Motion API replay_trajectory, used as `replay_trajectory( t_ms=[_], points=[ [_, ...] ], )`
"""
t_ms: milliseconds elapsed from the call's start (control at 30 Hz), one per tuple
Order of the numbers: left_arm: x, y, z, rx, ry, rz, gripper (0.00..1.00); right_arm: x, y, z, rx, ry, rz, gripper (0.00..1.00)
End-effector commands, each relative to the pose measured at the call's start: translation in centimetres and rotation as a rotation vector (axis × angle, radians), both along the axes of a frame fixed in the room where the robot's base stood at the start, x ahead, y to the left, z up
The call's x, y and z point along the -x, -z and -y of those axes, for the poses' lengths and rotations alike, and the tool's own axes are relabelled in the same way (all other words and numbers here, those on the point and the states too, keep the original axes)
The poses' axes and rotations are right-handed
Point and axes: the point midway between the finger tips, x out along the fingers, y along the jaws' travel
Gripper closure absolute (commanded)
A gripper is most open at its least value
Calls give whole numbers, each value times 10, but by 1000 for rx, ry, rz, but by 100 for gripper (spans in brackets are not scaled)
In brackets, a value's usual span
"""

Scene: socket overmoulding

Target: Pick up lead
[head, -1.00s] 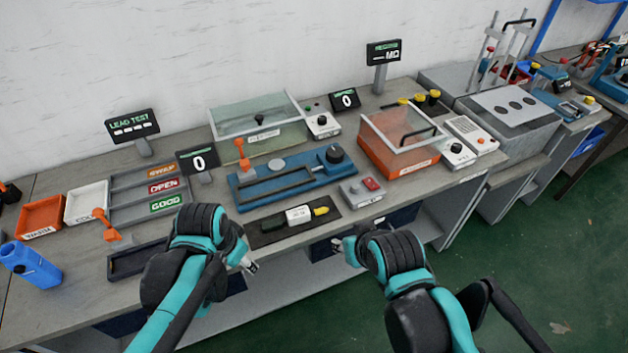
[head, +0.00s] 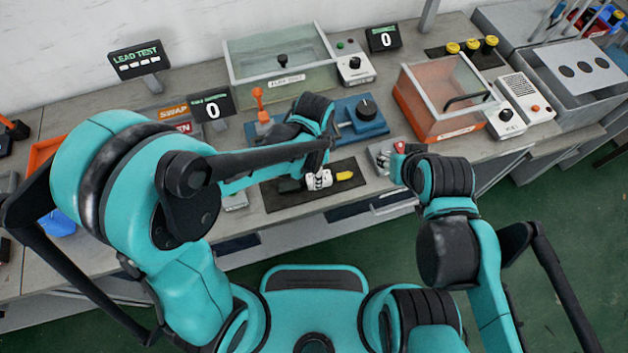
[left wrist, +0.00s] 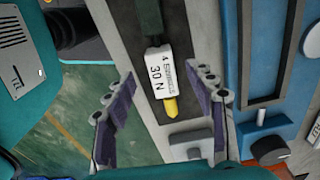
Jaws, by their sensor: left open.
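The lead (head: 319,180), a piece with a dark body, a white label block and a yellow tip, lies on the dark mat (head: 275,198) at the bench's front. In the left wrist view the lead (left wrist: 160,75) shows its "30 N" label and yellow end. My left gripper (left wrist: 165,80) is open, its two fingers apart on either side of the lead's line of view. No contact can be made out. In the head view my left gripper (head: 322,165) is over the mat, partly hidden by its arm. My right gripper (head: 400,165) is near the red-button box; its fingers are unclear.
A blue fixture (head: 360,122) stands behind the mat. The green-walled tank (head: 285,85) is at the back, and the orange tank (head: 440,115) is to the right. The red-button box (head: 380,158) is beside the mat. My left arm hides most of the left-hand trays.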

Motion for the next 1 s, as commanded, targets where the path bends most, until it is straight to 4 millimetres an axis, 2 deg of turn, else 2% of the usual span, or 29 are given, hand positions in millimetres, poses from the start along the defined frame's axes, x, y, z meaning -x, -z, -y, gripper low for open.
replay_trajectory(
  t_ms=[33, 167, 400, 600, 1000],
  points=[
    [-2, 13, -2, 0, -2, 0, 45, 0, 9, 0, 0, 0, 0, 60],
    [-1, 30, -2, 0, -1, 0, 45, 0, 16, 0, 0, 0, 0, 60],
    [-1, 30, -2, 0, -1, 0, 45, 0, 15, 0, 0, 0, 0, 60],
    [-1, 30, -2, 0, -2, 0, 98, 0, 15, 0, 0, 0, 0, 60],
    [-2, 28, -1, 0, -2, 1, 100, 0, 13, 0, 0, 0, 0, 60]
  ],
)
